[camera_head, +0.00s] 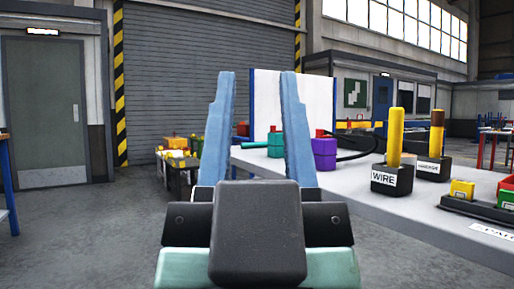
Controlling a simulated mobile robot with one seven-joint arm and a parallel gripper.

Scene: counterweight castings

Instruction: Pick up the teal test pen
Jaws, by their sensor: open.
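My gripper (258,76) is open and empty, its two blue fingers pointing up and away in the middle of the view. Between the fingers, beyond them, a thin teal piece (254,145) lies at the far left end of the pale bench (345,178). It may be the teal test pen, but it is too small to be sure. It meets a teal block with a red top (275,145), partly hidden by the right finger. The gripper is well short of both and touches nothing.
A purple block (325,152) with a black cable stands right of the fingers. A WIRE holder (391,179), a second holder (433,166) and a tray with coloured boxes (480,208) stand on the bench. Yellow-and-black bins (178,165) stand left. The left floor is clear.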

